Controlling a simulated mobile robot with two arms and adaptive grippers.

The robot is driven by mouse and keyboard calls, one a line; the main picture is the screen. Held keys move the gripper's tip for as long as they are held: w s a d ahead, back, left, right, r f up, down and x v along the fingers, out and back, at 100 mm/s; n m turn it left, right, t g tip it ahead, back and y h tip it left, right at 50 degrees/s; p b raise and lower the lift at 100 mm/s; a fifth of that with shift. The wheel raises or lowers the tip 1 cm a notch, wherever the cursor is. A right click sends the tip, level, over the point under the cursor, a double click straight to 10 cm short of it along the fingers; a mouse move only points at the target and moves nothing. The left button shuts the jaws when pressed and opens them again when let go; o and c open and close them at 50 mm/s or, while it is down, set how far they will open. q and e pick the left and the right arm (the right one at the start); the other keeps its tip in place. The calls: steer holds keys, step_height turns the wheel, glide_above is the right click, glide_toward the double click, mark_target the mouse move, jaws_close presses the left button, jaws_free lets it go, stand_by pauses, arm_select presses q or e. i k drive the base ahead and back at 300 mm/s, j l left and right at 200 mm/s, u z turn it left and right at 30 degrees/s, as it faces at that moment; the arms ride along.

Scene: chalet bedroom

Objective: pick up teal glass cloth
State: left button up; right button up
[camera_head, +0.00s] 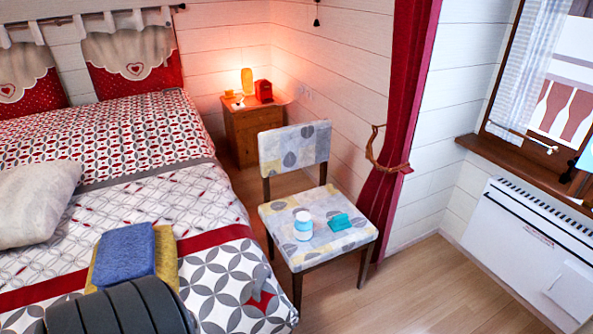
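A small teal cloth (341,222) lies folded on the seat of the patterned chair (284,246), right of the seat's middle. A white jar with a blue band (303,226) stands on the same seat, just left of the cloth and apart from it. Neither of my grippers shows in the head view.
A bed (130,190) fills the left, with blue and yellow folded cloths (168,252) and a dark ribbed object (125,308) near its front. A nightstand (245,135) stands behind the chair, a red curtain (400,120) beside it. The wooden floor (425,295) at front right is clear.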

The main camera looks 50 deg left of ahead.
mark_target(340, 221)
steer(key=u, duration=1.2)
steer(key=z, duration=1.55)
steer(key=u, duration=1.85)
steer(key=i+l+u, duration=0.1)
steer(key=l+u, duration=0.35)
steer(key=l, duration=0.15)
steer(key=l+u, duration=0.4)
steer(key=l, duration=0.2)
